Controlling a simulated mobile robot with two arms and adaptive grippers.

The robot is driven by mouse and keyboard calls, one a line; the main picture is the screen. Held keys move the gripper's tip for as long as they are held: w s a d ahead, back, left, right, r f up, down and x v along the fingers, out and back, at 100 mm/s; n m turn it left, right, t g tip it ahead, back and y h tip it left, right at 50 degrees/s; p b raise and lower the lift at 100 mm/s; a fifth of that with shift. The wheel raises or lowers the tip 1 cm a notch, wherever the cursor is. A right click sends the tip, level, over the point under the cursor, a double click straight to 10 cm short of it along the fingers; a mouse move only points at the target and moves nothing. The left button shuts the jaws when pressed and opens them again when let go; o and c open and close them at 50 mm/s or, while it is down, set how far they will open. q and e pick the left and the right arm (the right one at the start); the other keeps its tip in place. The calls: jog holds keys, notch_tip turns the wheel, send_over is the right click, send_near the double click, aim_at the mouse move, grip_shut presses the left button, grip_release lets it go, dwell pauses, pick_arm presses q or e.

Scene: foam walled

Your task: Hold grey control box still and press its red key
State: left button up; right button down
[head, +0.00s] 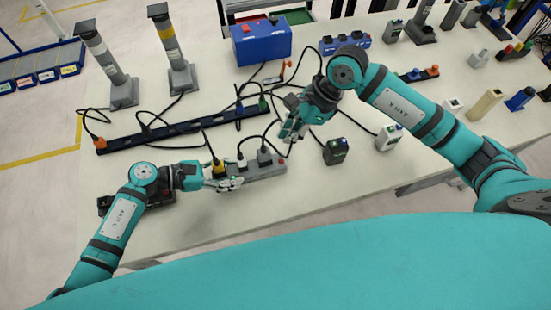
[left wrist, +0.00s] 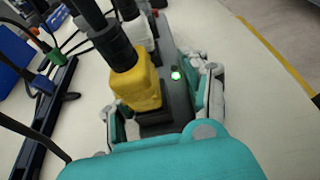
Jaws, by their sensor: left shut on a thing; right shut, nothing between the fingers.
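The grey control box (head: 262,172) is a long strip lying on the table, with a yellow plug (head: 218,167), a white plug and a dark grey plug standing in it. Its red key (head: 281,162) is at the right end. My left gripper (head: 225,184) is shut on the left end of the box. In the left wrist view the fingers (left wrist: 165,112) sit on either side of the box, beside the yellow plug (left wrist: 140,86) and a lit green lamp (left wrist: 176,75). My right gripper (head: 287,134) is shut and empty, above the table beyond the red key and apart from it.
A long dark power strip (head: 180,130) with cables lies behind the box. A black box (head: 335,151) and a white box (head: 389,138) stand to the right. A blue case (head: 262,42) and two grey posts stand at the back. The table in front is clear.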

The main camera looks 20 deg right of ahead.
aim_at(282, 160)
jog(key=m+t+y, duration=0.1)
jog(key=m, duration=0.3)
jog(key=a+r+m+t+y, duration=0.1)
jog(key=m, duration=0.3)
jog(key=a+r+m+t+y, duration=0.1)
jog(key=m, duration=0.3)
jog(key=shift+r, duration=0.2)
jog(key=shift+f, duration=0.1)
jog(key=shift+f, duration=4.3)
jog(key=shift+f, duration=0.15)
jog(key=shift+f, duration=0.3)
